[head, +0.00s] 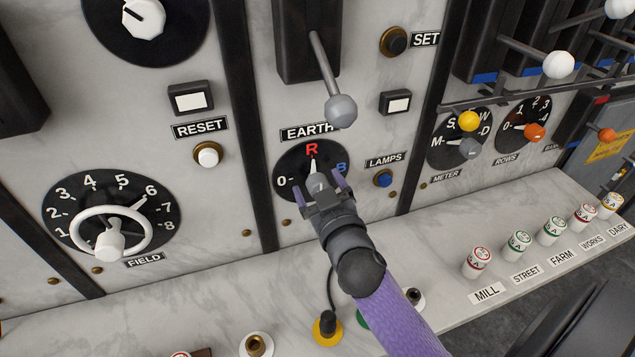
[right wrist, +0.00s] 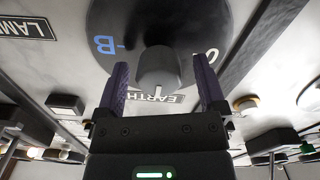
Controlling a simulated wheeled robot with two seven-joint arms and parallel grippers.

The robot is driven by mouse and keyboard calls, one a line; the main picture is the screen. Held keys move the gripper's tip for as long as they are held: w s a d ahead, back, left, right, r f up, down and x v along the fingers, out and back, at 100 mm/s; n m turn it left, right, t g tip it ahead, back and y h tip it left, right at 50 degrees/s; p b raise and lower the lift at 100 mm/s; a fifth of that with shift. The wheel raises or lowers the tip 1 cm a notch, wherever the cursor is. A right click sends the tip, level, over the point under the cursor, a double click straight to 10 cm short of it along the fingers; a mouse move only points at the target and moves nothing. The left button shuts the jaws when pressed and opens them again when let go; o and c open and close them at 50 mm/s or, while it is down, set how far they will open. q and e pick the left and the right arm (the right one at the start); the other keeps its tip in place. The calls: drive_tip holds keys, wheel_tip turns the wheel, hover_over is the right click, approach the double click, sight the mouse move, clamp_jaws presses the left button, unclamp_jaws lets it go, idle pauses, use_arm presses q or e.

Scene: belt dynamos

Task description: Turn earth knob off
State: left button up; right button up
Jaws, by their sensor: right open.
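The earth knob (head: 314,181) is a grey knob with a white pointer on a black dial (head: 284,163) below the EARTH label. The dial carries 0 at left, a red R at top and a blue B at right. The pointer stands upward at R. My right gripper (head: 319,188) is open, with its purple fingers on either side of the knob. In the right wrist view the knob (right wrist: 157,67) sits between the spread fingers, with a visible gap on the left side; contact on the right is unclear. My left gripper is not in view.
A lever with a grey ball (head: 341,110) hangs just above the dial. A blue LAMPS button (head: 383,179) is close at right, and a white RESET button (head: 208,154) at left. The FIELD handwheel (head: 109,238) is further left. Several fuses, including MILL (head: 477,262), stand on the ledge below right.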

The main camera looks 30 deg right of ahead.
drive_tip(key=shift+w+d, duration=0.1)
drive_tip(key=shift+w, duration=0.3)
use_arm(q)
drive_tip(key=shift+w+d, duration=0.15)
use_arm(e)
clamp_jaws()
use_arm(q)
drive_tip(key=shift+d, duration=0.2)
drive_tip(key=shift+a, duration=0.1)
